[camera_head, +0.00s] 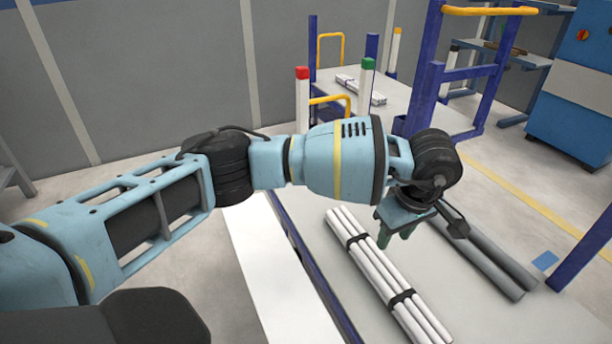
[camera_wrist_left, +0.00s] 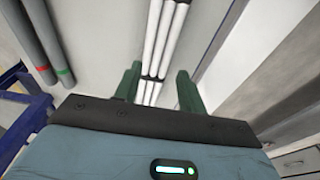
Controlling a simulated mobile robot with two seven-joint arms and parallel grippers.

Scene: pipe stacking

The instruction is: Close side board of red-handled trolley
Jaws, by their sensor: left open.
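The near trolley has a pale flat bed (camera_head: 345,285) with a blue edge rail. A white post with a red top (camera_head: 302,88) stands at its far left corner, and a post with a green top (camera_head: 366,80) stands to its right. A long white board (camera_head: 268,265) lies along the outside of the left blue rail and looks folded outward; its far end is hidden by my arm. My left gripper (camera_head: 397,238) is open above the bed, near a bundle of white pipes, and well right of the board. Its two green fingers (camera_wrist_left: 158,90) show apart and empty in the left wrist view.
The strapped white pipe bundle (camera_head: 372,268) lies on the bed, with grey pipes (camera_head: 485,258) to its right. Behind stands another bed with pipes (camera_head: 362,88). Blue frames (camera_head: 425,75) and a blue cabinet (camera_head: 575,95) are at the right. Floor shows beyond the bed's right side.

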